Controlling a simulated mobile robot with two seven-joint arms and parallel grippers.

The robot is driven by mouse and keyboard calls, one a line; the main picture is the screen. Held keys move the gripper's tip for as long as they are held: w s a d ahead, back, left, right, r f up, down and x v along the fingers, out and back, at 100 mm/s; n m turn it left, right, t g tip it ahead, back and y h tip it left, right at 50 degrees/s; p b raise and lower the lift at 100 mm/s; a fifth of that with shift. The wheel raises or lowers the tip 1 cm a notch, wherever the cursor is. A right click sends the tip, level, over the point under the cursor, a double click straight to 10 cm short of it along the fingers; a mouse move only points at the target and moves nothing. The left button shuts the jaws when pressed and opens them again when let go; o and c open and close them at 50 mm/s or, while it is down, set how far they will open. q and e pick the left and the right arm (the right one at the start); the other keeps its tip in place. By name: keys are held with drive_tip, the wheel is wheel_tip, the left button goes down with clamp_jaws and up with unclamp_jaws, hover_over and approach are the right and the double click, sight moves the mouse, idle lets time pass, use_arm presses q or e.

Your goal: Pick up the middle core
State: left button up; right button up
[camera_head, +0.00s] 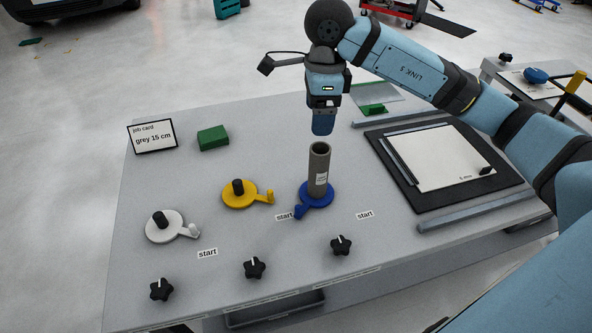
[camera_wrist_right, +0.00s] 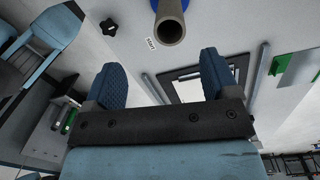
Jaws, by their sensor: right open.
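A grey tube-shaped core (camera_head: 319,169) with a small white label stands upright on the blue round holder (camera_head: 316,200), the rightmost of three. The yellow holder (camera_head: 240,199) in the middle and the white holder (camera_head: 165,236) on the left each bear only a short black peg. My right gripper (camera_head: 322,128) points down just above and behind the grey core, apart from it. In the right wrist view its two blue fingers (camera_wrist_right: 162,85) are spread with nothing between them, and the core's open end (camera_wrist_right: 171,31) shows beyond them. My left gripper is out of view.
A job card (camera_head: 152,136) reads "grey 15 cm". A green block (camera_head: 213,138) lies near it. A black-framed white sheet (camera_head: 433,157) lies right, between grey rails. Black star knobs (camera_head: 255,267) line the front edge. The table's left part is mostly clear.

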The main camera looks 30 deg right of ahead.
sight(319, 157)
drive_tip(key=shift+h, duration=0.4)
drive_tip(key=shift+w+d+f+p, duration=0.1)
drive_tip(key=shift+d+f+p, duration=0.1)
drive_tip(key=shift+f, duration=2)
drive_tip(key=shift+d+f+p, duration=0.1)
drive_tip(key=shift+d+f, duration=0.05)
drive_tip(key=shift+f, duration=2.05)
drive_tip(key=shift+w+d+f+p, duration=0.1)
drive_tip(key=shift+d+f+p, duration=0.1)
drive_tip(key=shift+f, duration=2)
drive_tip(key=shift+c, duration=0.5)
drive_tip(key=c, duration=0.9)
